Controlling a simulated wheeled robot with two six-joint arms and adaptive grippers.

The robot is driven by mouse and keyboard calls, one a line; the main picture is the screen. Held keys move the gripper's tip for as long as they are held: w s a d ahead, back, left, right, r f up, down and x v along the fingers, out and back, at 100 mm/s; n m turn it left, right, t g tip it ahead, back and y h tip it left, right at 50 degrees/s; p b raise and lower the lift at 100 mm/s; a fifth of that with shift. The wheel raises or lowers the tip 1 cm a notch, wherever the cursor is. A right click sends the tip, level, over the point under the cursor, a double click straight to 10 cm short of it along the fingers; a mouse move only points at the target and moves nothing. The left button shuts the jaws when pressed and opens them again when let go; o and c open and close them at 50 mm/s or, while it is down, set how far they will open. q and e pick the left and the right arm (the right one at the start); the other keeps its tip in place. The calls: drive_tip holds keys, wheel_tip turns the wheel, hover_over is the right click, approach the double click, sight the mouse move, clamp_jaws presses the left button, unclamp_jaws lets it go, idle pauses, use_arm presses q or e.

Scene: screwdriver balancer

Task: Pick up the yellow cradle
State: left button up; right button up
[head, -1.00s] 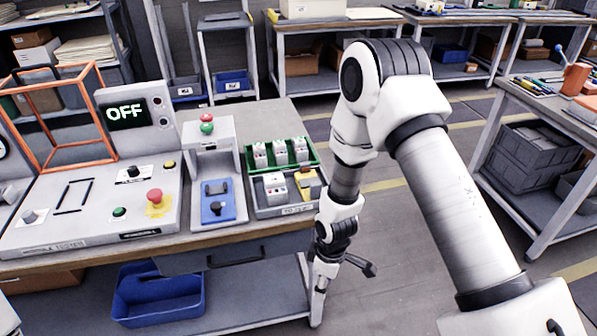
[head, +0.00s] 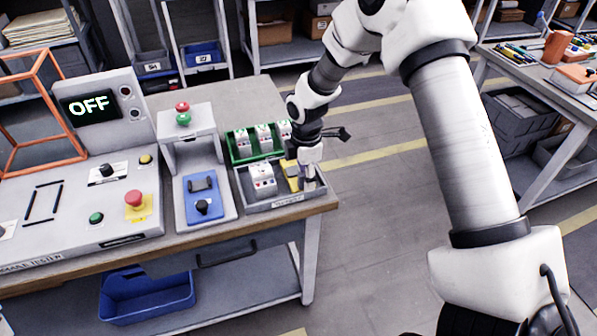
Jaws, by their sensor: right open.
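The yellow cradle (head: 291,172) is a small yellow piece in the right part of a grey tray (head: 262,204) near the table's right end. A white block with red marks (head: 262,180) stands to its left in the same tray. My right gripper (head: 311,184) points down at the tray's right side, just right of the cradle. It is open, and its fingers are small and partly hidden here. I cannot tell whether they touch the cradle. My left gripper is out of view.
A green tray (head: 241,158) with several white blocks lies behind the grey one. A blue fixture (head: 206,208) and a grey stand with a green and red button (head: 183,113) are to the left. The tester's display (head: 91,106) reads OFF. Open floor lies right of the table.

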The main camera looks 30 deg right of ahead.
drive_tip(key=shift+f, duration=0.65)
drive_tip(key=shift+s+r, duration=0.1)
drive_tip(key=shift+s, duration=0.05)
drive_tip(key=c, duration=0.4)
clamp_jaws()
drive_tip(key=shift+r, duration=0.15)
wheel_tip(320, 180, up, 10)
drive_tip(key=shift+f+b, duration=0.1)
drive_tip(key=shift+b, duration=0.25)
drive_tip(key=o, duration=1)
unclamp_jaws()
